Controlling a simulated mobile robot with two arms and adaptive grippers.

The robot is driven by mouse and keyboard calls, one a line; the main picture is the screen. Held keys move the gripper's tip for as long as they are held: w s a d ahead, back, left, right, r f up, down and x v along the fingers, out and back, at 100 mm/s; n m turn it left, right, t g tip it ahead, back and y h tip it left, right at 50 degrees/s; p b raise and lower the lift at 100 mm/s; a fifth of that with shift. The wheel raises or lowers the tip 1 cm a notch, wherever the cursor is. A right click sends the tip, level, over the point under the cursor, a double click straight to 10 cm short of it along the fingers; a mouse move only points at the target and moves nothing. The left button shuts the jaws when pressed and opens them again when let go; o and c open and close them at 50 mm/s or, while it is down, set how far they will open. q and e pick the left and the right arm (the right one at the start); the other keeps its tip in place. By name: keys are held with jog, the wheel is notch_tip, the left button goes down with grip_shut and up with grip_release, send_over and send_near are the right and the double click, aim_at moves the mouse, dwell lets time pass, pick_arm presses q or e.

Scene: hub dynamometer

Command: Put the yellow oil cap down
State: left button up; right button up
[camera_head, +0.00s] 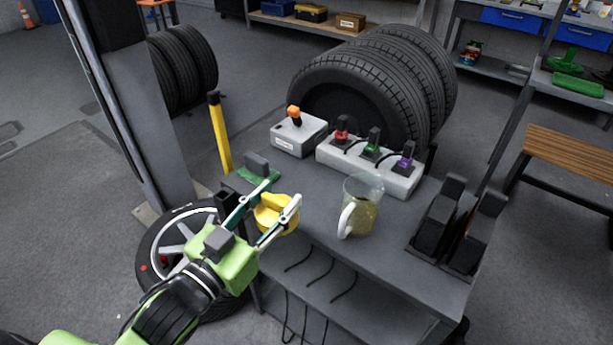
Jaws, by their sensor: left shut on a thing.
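The yellow oil cap (274,214) is at the front left edge of the grey table. My left gripper (273,202) comes in from the lower left, and its two fingers are closed on either side of the cap. I cannot tell whether the cap touches the table top or hangs just above or before its edge. My right gripper is not in view.
A clear jug (359,207) with yellowish liquid stands right of the cap. Behind are a grey box with an orange knob (298,133) and a white block (369,165) with coloured connectors. A black holder (456,228) stands at right. Bare table (318,204) lies between cap and jug.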

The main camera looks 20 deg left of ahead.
aim_at(275, 201)
pick_arm(q)
jog(key=shift+m+g+h, duration=0.3)
jog(key=shift+m+h, duration=0.2)
jog(key=r, duration=0.1)
jog(key=r+p, duration=0.1)
jog(key=r, duration=0.1)
jog(key=r+p, duration=0.1)
jog(key=r, duration=0.1)
jog(key=shift+s+d, duration=0.1)
jog(key=shift+s, duration=0.25)
jog(key=shift+w, duration=0.15)
jog(key=w+f, duration=0.3)
jog(key=w, duration=0.1)
jog(key=w+f, duration=0.3)
jog(key=w, duration=0.1)
jog(key=w+f, duration=0.3)
jog(key=w, duration=0.2)
jog(key=shift+d, duration=0.35)
jog(key=shift+w+f, duration=0.15)
jog(key=shift+w, duration=0.05)
jog(key=f, duration=0.3)
jog(key=shift+w, duration=0.25)
jog(key=shift+f, duration=0.35)
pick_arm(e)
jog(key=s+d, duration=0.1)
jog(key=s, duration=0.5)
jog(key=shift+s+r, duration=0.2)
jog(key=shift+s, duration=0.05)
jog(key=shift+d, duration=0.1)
